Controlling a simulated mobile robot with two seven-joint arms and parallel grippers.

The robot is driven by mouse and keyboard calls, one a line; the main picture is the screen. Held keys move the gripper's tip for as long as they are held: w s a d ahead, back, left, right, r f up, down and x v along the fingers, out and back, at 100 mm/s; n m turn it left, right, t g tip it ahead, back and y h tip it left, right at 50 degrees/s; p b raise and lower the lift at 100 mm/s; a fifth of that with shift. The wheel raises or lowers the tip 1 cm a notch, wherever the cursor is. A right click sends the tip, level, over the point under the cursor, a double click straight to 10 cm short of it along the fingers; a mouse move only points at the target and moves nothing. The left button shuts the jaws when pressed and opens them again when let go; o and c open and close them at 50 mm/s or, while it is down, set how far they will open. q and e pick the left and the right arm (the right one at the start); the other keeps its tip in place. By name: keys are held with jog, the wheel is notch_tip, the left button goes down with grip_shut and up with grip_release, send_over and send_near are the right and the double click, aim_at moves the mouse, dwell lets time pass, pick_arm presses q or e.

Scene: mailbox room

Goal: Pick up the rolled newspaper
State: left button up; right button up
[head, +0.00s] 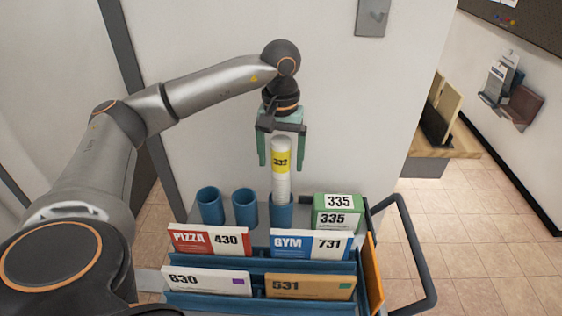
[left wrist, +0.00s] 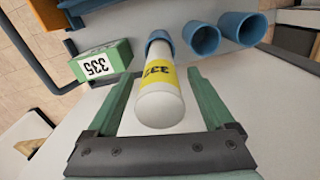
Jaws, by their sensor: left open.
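The rolled newspaper (head: 281,172) is a white roll with a yellow band marked 332. It stands upright in the rightmost of several blue cups (head: 281,212) on a cart. In the left wrist view the roll (left wrist: 160,103) lies between the fingers, its top end toward the camera. My left gripper (head: 282,163) is open, pointing down, with its green fingers on either side of the roll's upper part. In the left wrist view the fingers (left wrist: 167,100) show gaps on both sides of the roll. The roll's lower end is hidden in the cup. My right gripper is not in view.
Two empty blue cups (head: 211,206) stand left of the roll. A green box (head: 338,212) marked 335 is close on its right. Mail pieces, such as the GYM 731 card (head: 310,245), stand in front. A dark cart handle (head: 410,250) is at right. A wall rises behind.

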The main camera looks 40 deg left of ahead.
pick_arm(q)
jog(key=shift+f, duration=0.9)
jog(key=shift+c, duration=0.2)
grip_shut()
